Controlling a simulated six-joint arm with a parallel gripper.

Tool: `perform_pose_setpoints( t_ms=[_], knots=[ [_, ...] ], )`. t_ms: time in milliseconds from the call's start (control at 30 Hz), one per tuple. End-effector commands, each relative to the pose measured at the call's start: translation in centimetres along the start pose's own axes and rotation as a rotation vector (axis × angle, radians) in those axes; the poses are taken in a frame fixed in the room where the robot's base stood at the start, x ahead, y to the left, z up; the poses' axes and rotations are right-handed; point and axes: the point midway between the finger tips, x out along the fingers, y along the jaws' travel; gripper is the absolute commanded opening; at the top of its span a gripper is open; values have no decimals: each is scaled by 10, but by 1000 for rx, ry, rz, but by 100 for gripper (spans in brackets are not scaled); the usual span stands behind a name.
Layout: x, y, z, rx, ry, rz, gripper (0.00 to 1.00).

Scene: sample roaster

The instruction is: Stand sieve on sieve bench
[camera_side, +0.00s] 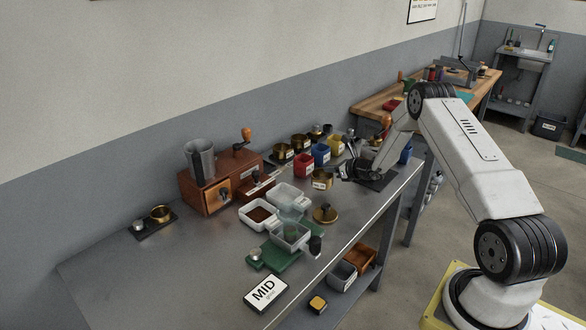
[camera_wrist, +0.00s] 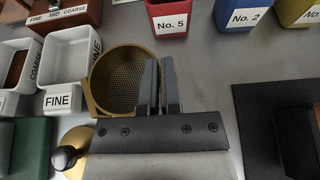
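The sieve is a brass ring with a perforated mesh floor, large in the wrist view (camera_wrist: 122,78) and small beside my gripper in the side view (camera_side: 322,181). My gripper (camera_wrist: 160,72) has its two dark fingers close together at the sieve's right wall, and they appear shut on that wall. The side view shows my gripper (camera_side: 350,172) low over the metal bench; whether the sieve touches the bench is unclear. A dark flat board (camera_side: 378,181) lies just right of my gripper, also at the right in the wrist view (camera_wrist: 255,120). No part is labelled as sieve bench.
Red No. 5 (camera_wrist: 168,20), blue No. 2 (camera_wrist: 240,18) and yellow (camera_wrist: 297,14) bins stand behind. White FINE (camera_wrist: 68,62) and COARSE trays are left. A brass disc with black knob (camera_side: 325,214) lies in front. The bench's front left (camera_side: 150,285) is clear.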

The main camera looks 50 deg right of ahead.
Motion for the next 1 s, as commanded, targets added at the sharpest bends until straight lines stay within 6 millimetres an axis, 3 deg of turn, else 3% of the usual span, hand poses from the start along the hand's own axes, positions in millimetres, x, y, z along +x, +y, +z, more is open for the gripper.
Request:
perform_pose_setpoints(
  t_ms=[267,733,833,1000],
  knots=[
    [10,0,-24,1,0,0,0],
    [12,0,-29,0,-1,0,0],
    [12,0,-29,-1,0,0,36],
    [12,0,-29,0,0,0,39]
  ],
)
